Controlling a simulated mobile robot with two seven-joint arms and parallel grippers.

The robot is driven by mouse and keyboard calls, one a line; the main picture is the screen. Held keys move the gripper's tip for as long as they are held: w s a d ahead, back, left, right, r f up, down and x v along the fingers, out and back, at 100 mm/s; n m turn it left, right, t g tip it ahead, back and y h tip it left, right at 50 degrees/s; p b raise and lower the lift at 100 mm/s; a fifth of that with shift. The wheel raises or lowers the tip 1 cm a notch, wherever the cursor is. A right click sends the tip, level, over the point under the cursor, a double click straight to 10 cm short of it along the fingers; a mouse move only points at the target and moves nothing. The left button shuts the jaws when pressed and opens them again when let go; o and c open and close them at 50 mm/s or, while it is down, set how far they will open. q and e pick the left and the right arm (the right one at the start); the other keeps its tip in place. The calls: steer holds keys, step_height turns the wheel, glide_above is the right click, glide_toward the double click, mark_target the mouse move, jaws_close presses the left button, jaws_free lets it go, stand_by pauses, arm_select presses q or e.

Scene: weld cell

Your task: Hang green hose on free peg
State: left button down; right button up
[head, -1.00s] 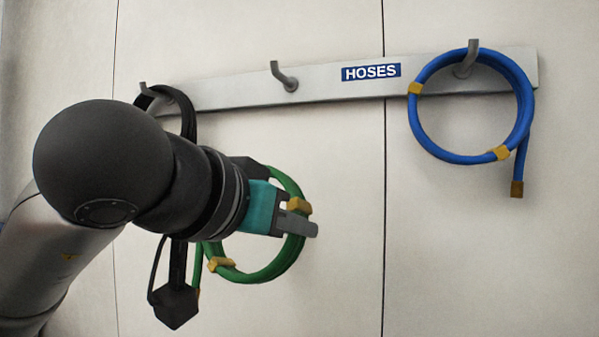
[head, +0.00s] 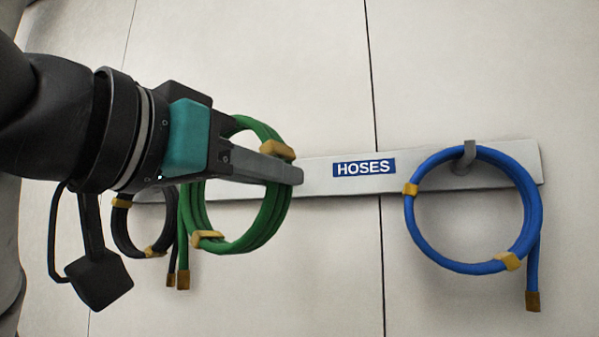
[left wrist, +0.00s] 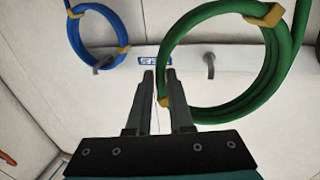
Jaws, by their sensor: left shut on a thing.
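The green hose (head: 272,215) is a coil with yellow ties, held in front of the wall rail. My left gripper (head: 292,175) is shut on the upper part of its coil. In the left wrist view the fingers (left wrist: 161,85) close on the edge of the green coil (left wrist: 225,112). The free peg (left wrist: 209,65), a grey hook, shows through the coil's opening there. In the head view this peg is hidden behind the gripper and hose. Whether the coil touches the peg cannot be told. My right gripper is not in view.
The grey rail (head: 325,175) carries a HOSES label (head: 364,168). A blue hose (head: 532,215) hangs on the right peg (head: 466,156). A black hose (head: 122,232) hangs at the left, partly behind my arm and the green hose. The wall between label and blue hose is clear.

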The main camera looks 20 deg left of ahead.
arm_select(q)
steer(key=w+f+b, duration=0.1)
steer(key=w+f, duration=0.1)
steer(key=w, duration=0.9)
steer(key=shift+w+d+f, duration=0.2)
steer(key=shift+d+f, duration=0.05)
stand_by(0.9)
stand_by(0.6)
steer(key=c, duration=1.1)
jaws_free()
steer(key=shift+o, duration=1.4)
steer(key=shift+w+a, duration=0.1)
steer(key=shift+w, duration=0.15)
steer(key=shift+o, duration=0.7)
steer(key=shift+s, duration=0.2)
steer(key=b+v, duration=0.3)
steer(key=v, duration=1.2)
